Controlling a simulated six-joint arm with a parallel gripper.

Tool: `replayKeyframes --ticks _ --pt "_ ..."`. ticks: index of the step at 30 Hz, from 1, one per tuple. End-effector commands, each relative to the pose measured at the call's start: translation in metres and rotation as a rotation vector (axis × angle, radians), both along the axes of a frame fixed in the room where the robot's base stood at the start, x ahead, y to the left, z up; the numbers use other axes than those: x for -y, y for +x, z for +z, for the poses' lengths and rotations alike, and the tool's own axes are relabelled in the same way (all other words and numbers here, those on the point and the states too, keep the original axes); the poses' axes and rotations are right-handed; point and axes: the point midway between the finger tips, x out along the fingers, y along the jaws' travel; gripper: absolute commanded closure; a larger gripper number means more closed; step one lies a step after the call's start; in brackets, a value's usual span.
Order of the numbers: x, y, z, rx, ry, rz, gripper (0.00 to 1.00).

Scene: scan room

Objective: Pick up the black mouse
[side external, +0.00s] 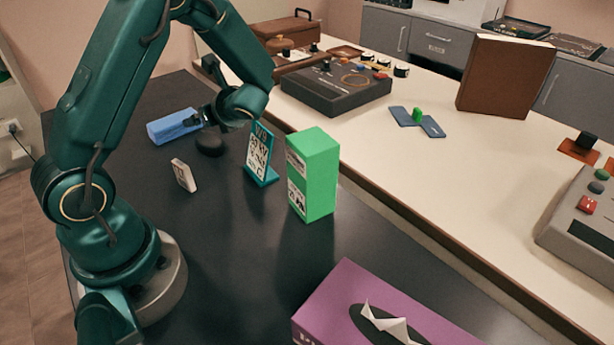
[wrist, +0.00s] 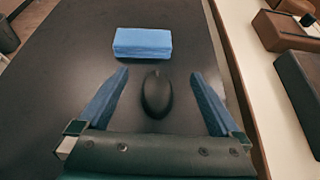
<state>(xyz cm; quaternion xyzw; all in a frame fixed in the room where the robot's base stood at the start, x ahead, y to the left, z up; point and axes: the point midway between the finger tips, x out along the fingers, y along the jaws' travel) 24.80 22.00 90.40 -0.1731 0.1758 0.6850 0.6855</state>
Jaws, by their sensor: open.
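The black mouse (wrist: 156,95) lies on the dark table, in the middle of the wrist view. In the side view the mouse (side external: 209,146) shows as a dark rounded shape just under my gripper (side external: 211,125). In the wrist view my gripper (wrist: 161,98) is open, with one blue finger on each side of the mouse and a gap to each. I cannot tell how high the fingertips are above the table. Nothing is held.
A blue block (side external: 174,126) lies just beyond the mouse. A purple tissue box (side external: 345,300) is at the front. The table (side external: 215,240) between is clear.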

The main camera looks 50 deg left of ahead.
Motion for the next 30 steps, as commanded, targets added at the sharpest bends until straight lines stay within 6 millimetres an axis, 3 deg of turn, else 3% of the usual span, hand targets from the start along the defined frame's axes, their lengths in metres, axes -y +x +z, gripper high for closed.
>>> replayKeyframes --ticks 6,14,20,24,30 --pt "0.0 0.0 -0.025 -0.003 -0.001 -0.001 0.0" --pt "0.0 0.0 -0.039 0.0 -0.002 0.0 0.0" --pt "0.0 -0.001 -0.064 -0.002 -0.002 0.0 0.0" --pt "-0.018 -0.001 -0.072 0.002 -0.002 0.006 0.0" --pt "-0.026 -0.001 -0.076 0.004 -0.002 0.002 0.0"
